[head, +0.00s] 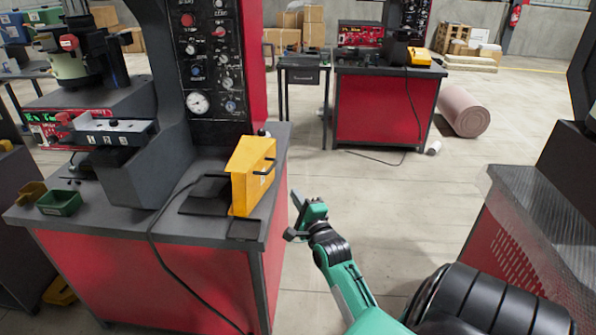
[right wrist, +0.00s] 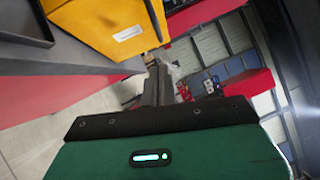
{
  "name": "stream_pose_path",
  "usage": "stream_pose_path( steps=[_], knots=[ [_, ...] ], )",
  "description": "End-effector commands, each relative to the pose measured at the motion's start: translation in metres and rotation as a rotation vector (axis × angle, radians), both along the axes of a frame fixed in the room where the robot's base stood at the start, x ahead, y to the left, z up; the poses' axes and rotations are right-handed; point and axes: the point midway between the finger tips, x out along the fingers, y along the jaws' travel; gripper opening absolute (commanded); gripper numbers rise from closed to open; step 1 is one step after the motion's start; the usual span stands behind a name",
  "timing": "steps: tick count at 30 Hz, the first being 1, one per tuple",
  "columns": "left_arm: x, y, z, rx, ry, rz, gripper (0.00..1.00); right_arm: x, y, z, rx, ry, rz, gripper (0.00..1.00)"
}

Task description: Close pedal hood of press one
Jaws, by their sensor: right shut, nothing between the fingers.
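The yellow pedal hood (head: 252,178) stands upright on the front right corner of the near press's bench. The hood also shows at the top left of the right wrist view (right wrist: 105,22). My right gripper (head: 297,203) is shut and empty, just right of the bench edge and a little right of the hood, apart from it. Its dark fingers (right wrist: 156,85) point past the hood in the right wrist view. My left gripper is out of view.
The near press (head: 190,100) rises behind the hood, with a black cable (head: 152,240) running over the bench front. A green bin (head: 60,203) sits at the bench's left. Open floor lies right of the bench. A second red bench (head: 385,108) stands farther back.

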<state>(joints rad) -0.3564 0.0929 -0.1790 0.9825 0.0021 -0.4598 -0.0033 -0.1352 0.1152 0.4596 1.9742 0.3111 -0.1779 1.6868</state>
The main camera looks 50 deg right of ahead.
Motion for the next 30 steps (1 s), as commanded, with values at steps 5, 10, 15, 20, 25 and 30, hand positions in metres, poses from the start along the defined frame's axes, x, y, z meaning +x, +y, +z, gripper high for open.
stream_pose_path(
  steps=[5, 10, 15, 20, 25, 30],
  knots=[
    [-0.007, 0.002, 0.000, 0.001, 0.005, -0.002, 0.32, 0.034, -0.013, 0.007, -0.001, -0.001, 0.001, 0.00],
    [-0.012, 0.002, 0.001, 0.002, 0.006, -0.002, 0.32, 0.060, -0.012, 0.013, 0.002, -0.001, 0.001, 0.00],
    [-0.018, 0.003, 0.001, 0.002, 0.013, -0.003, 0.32, 0.075, -0.005, 0.017, 0.001, 0.001, 0.000, 0.00],
    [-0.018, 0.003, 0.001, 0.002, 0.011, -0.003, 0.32, 0.081, -0.002, 0.018, 0.001, 0.002, 0.000, 0.00],
    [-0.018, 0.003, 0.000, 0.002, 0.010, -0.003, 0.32, 0.082, -0.001, 0.018, 0.001, 0.002, 0.000, 0.00],
    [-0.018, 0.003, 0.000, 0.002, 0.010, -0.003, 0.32, 0.082, -0.001, 0.018, 0.000, 0.002, 0.000, 0.00]
  ],
)
